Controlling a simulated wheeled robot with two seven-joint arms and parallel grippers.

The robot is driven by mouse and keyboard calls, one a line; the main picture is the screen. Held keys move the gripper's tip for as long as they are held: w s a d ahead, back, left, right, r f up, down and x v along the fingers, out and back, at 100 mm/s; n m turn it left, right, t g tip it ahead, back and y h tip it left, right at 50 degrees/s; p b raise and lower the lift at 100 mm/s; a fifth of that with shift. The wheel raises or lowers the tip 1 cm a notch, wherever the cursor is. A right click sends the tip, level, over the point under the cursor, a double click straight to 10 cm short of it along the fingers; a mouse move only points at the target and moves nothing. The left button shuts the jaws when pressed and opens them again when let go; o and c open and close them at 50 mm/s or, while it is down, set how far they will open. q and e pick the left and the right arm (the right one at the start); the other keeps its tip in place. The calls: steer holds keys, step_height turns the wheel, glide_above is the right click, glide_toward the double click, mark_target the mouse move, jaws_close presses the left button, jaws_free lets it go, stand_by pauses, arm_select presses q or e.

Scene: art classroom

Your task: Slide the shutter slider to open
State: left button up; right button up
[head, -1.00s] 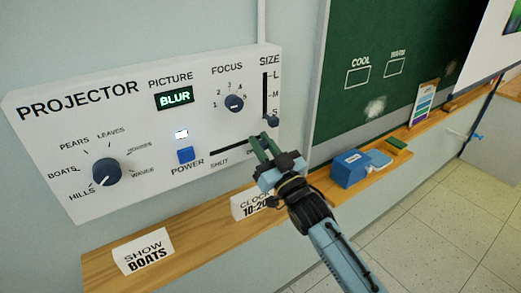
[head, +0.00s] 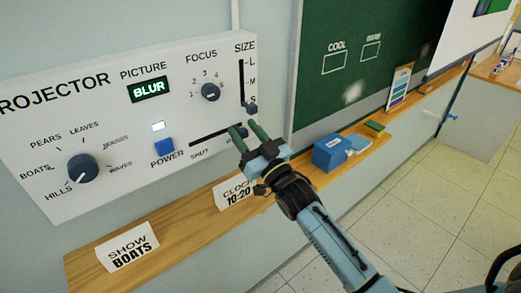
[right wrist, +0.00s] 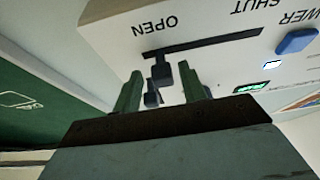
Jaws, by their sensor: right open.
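The projector panel (head: 110,110) is a white box on the wall with a horizontal shutter slot (head: 210,135). Its SHUT label is at the left end in the head view. The right wrist view is upside down and shows OPEN at the slot's other end. The dark blue shutter slider knob (right wrist: 162,72) sits at the OPEN end. My right gripper (head: 245,130) is open, with its green fingers (right wrist: 162,80) on either side of the knob and a visible gap to each. It partly hides the OPEN end in the head view. My left gripper is out of view.
The size slider knob (head: 251,108) is just above my right fingers. A power button (head: 164,147), focus dial (head: 210,92) and picture dial (head: 83,168) are to the left.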

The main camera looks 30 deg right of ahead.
steer(key=b+v, duration=0.2)
steer(key=v, duration=1)
steer(key=shift+s, duration=0.3)
steer(key=shift+d+f+b, duration=0.1)
steer(key=shift+b, duration=0.2)
step_height(320, 180, down, 20)
steer(key=w+m+g+h+b, duration=0.1)
steer(key=g+h+b, duration=0.1)
steer(key=g, duration=0.3)
steer(key=s+f+g+h+b, duration=0.1)
steer(key=s+f+g, duration=0.25)
steer(key=f, duration=0.75)
steer(key=s+f+g+b, duration=0.2)
steer(key=s+f, duration=0.2)
steer(key=f, duration=0.8)
steer(key=s+f+g+h+b, duration=0.15)
steer(key=s+f+g, duration=0.35)
steer(key=s+f, duration=0.9)
steer(key=s+f+g+b, duration=0.1)
steer(key=s+f+g, duration=0.1)
steer(key=s+f, duration=0.3)
steer(key=s+f+n+g+b, duration=0.1)
steer(key=s+f+g, duration=0.2)
steer(key=s, duration=1.1)
step_height(320, 180, down, 3)
steer(key=shift+g, duration=0.35)
